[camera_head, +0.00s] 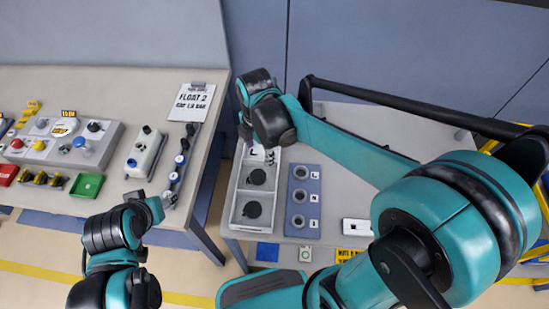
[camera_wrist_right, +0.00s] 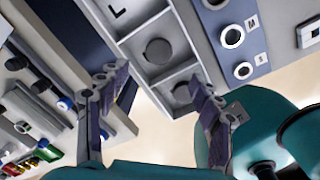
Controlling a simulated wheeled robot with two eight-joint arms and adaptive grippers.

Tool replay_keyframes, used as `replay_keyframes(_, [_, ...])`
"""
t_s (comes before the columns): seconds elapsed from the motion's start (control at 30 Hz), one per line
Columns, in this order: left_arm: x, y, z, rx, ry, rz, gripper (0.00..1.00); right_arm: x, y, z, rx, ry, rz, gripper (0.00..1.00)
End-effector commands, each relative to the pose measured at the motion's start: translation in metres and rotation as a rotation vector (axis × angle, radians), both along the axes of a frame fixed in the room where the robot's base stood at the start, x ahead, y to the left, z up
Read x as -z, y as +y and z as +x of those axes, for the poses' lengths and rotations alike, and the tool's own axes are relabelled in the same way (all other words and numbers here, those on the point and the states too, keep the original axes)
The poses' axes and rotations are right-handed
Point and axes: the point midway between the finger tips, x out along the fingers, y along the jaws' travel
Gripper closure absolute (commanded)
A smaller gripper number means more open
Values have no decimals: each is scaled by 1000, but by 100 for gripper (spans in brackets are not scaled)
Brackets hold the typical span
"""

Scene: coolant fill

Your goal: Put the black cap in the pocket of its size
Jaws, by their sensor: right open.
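A grey tray (camera_head: 235,213) with a row of compartments stands on the right table, with an "L" label at its far end.
A blue block (camera_head: 303,222) with ring-shaped holes marked by letters stands right of the tray. A white block (camera_head: 357,227) is further right. The left table (camera_head: 180,75) carries switches, a green tray (camera_head: 87,186) and a printed sheet (camera_head: 192,102). A gap separates the tables.

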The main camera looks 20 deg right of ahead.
Motion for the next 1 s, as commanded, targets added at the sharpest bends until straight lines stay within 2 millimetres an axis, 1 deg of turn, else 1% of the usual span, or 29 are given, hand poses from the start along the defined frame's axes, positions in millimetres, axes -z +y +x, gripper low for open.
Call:
replay_keyframes(0.03, [0,0,0,0,0,0,47,-6,-8,-9,117,-32,12,35])
replay_keyframes(0.07, [0,0,0,0,0,0,47,-10,-12,-14,208,-57,25,35])
replay_keyframes(0.17, [0,0,0,0,0,0,47,-23,-29,-33,571,-153,94,35])
replay_keyframes(0.2, [0,0,0,0,0,0,47,-27,-36,-40,728,-190,134,35])
replay_keyframes(0.27, [0,0,0,0,0,0,47,-31,-45,-51,956,-242,203,35])
replay_keyframes(0.3, [0,0,0,0,0,0,47,-33,-51,-59,1100,-272,254,35])
replay_keyframes(0.4, [0,0,0,0,0,0,47,-35,-63,-73,1418,-325,389,35])
replay_keyframes(0.5, [0,0,0,0,0,0,47,-35,-71,-84,1656,-354,512,35])
replay_keyframes(0.6, [0,0,0,0,0,0,47,-34,-75,-89,1802,-363,598,35])
replay_keyframes(0.7, [0,0,0,0,0,0,47,-33,-77,-92,1872,-363,641,35])
replay_keyframes(1.0, [1,0,0,0,0,0,47,-32,-77,-91,1886,-362,649,35])
